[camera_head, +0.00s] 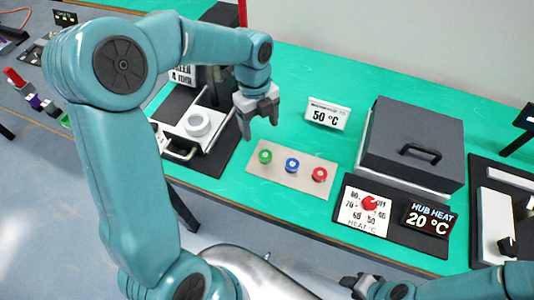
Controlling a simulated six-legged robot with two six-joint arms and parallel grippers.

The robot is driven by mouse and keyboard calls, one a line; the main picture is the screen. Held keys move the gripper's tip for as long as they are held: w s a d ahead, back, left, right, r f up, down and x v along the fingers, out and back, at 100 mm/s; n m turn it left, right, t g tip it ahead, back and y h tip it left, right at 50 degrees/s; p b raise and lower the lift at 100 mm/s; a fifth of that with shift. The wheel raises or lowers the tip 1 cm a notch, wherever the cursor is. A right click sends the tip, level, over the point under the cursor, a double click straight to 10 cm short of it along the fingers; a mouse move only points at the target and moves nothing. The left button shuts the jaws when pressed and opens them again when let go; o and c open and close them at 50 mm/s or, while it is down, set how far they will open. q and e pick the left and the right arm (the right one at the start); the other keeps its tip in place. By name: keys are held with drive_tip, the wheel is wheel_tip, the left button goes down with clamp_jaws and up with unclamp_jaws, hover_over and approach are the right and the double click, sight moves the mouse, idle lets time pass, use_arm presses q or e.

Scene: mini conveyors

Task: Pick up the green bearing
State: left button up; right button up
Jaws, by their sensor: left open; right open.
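The green bearing (265,156) sits at the left end of a beige mat (300,190) on the green table. A blue bearing (292,165) and a red bearing (319,174) stand to its right on the same mat. My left gripper (260,130) is open and empty, pointing down above and slightly left of the green bearing, apart from it. My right gripper (350,287) is open at the bottom edge, in front of the table and far from the bearings; its arm comes in from the right.
A dark lidded box (412,140) stands right of the mat, with a heat dial panel (364,212) and a "HUB HEAT 20 °C" display (427,218) in front. A "50 °C" sign (327,114) stands behind the mat. A machine with a white round part (198,123) is at left.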

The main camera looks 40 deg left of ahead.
use_arm(q)
hover_over(266, 155)
drive_tip(key=a, duration=0.1)
wheel_tip(266, 155, down, 5)
drive_tip(key=shift+s+a+f, duration=0.15)
drive_tip(key=f, duration=0.2)
drive_tip(key=d+f, duration=0.1)
drive_tip(key=f, duration=0.1)
drive_tip(key=shift+f+p, duration=0.2)
drive_tip(key=shift+p, duration=0.2)
drive_tip(key=shift+f, duration=0.5)
drive_tip(key=shift+c, duration=0.4)
drive_tip(key=c, duration=1.1)
drive_tip(key=shift+r, duration=0.15)
